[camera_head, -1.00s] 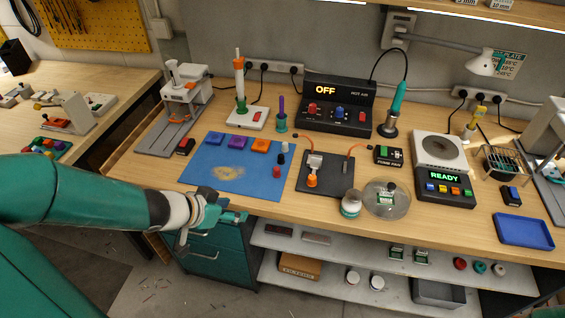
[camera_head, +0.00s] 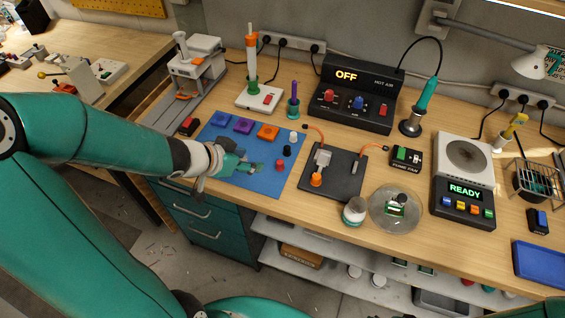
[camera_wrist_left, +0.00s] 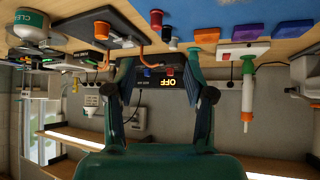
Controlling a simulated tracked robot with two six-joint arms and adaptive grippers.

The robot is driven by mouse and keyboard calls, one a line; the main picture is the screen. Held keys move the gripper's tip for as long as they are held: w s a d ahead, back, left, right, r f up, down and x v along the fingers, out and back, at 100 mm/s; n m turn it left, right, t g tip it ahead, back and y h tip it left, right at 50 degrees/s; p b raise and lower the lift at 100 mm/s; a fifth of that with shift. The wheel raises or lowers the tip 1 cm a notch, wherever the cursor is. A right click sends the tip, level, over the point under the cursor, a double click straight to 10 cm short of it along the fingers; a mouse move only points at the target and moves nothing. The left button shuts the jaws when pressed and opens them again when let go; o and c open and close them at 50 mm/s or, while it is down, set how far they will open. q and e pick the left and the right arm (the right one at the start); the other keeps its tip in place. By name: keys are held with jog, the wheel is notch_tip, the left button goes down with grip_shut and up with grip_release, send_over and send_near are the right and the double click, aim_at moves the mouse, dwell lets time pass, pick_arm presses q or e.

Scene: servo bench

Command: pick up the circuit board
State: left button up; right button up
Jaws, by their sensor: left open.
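A small green circuit board (camera_head: 396,210) with a dark part on it lies on a round clear dish (camera_head: 381,222) near the bench's front edge, right of centre in the head view. My left gripper (camera_head: 252,166) is over the blue mat, well to the left of the board. It is open and empty. In the left wrist view the two fingers (camera_wrist_left: 159,62) are spread apart, with nothing between them. I cannot make out the board in that view. My right gripper is not in view.
Between the left gripper and the dish are a dark plate (camera_head: 346,187) with an orange-handled tool and a white jar (camera_head: 354,211). The hot air unit (camera_head: 352,95) stands behind. Right of the dish is a heater reading READY (camera_head: 462,205). Small pots stand on the blue mat (camera_head: 222,175).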

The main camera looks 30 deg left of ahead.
pick_arm(q)
jog(key=b, duration=0.5)
send_near(279, 162)
jog(key=x, duration=0.4)
jog(key=shift+w+a+f, duration=0.2)
jog(key=shift+w+f, duration=0.05)
jog(key=shift+f, duration=0.1)
jog(key=shift+w+f, duration=0.25)
jog(key=shift+w, duration=0.1)
jog(key=shift+w+d+f+b, duration=0.2)
jog(key=shift+w+f+b, duration=0.1)
jog(key=shift+f+b, duration=0.2)
jog(key=b+x, duration=0.1)
jog(key=x, duration=0.2)
jog(key=shift+w+d, duration=0.1)
jog(key=shift+d, duration=0.1)
jog(key=shift+w+f, duration=0.25)
jog(key=shift+w, duration=0.05)
jog(key=c, duration=0.9)
